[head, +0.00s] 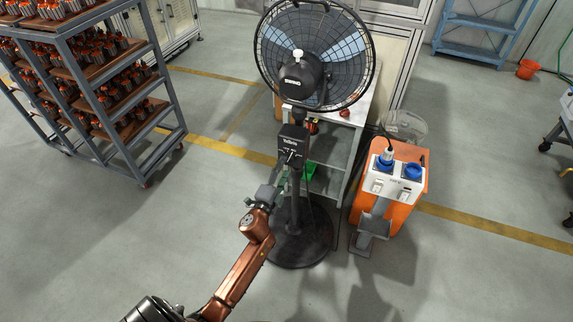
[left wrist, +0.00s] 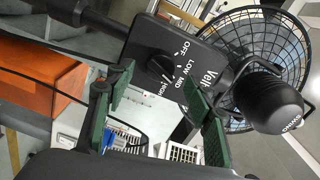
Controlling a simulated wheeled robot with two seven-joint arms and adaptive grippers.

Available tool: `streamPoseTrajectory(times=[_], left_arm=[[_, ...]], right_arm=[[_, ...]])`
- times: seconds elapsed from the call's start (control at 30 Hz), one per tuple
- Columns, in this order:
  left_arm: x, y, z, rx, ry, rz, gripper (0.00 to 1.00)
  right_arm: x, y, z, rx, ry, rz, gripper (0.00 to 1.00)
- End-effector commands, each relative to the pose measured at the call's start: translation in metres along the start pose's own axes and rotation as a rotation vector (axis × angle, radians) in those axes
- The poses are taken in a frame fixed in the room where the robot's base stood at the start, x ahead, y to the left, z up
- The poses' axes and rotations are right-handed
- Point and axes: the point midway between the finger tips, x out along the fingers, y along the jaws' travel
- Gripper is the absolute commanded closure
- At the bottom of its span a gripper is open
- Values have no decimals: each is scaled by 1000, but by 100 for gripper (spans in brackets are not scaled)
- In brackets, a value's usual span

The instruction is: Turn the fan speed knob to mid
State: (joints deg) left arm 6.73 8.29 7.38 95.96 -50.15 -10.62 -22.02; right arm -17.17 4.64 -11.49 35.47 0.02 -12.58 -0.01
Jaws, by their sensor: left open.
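A black pedestal fan (head: 300,60) stands on a round black base. Its control box (head: 292,140) is on the pole below the fan head. In the left wrist view the dark round fan speed knob (left wrist: 161,68) sits on the panel (left wrist: 176,42), ringed by the words OFF, LOW, MID and HIGH. Which mark the knob points to is unclear. My left gripper (head: 284,178) is just below the control box in the head view. In the left wrist view its green-padded fingers (left wrist: 158,103) are apart and empty, near the knob, with no clear contact. My right gripper is out of view.
A white table (head: 351,110) stands behind the fan. An orange unit with a socket panel (head: 398,182) is to the right of the fan. A rack of copper-colored parts (head: 110,75) stands at the left. The floor between the rack and fan is clear.

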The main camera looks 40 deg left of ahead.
Motion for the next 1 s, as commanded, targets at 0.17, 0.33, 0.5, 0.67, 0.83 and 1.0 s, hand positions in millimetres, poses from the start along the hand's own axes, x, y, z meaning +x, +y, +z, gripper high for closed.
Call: streamPoseTrajectory(times=[0.17,0.33,0.5,0.67,0.83,1.0], left_arm=[[-40,2,0,-1,-1,3,52],[-68,1,0,-2,-1,2,52],[-82,0,0,-1,1,0,52],[-85,0,0,0,1,0,52],[-85,0,0,0,0,0,52],[-85,0,0,0,0,0,52]], right_arm=[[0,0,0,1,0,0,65],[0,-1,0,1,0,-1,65],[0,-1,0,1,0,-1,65],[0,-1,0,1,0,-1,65],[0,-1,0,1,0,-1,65],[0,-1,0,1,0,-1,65]])
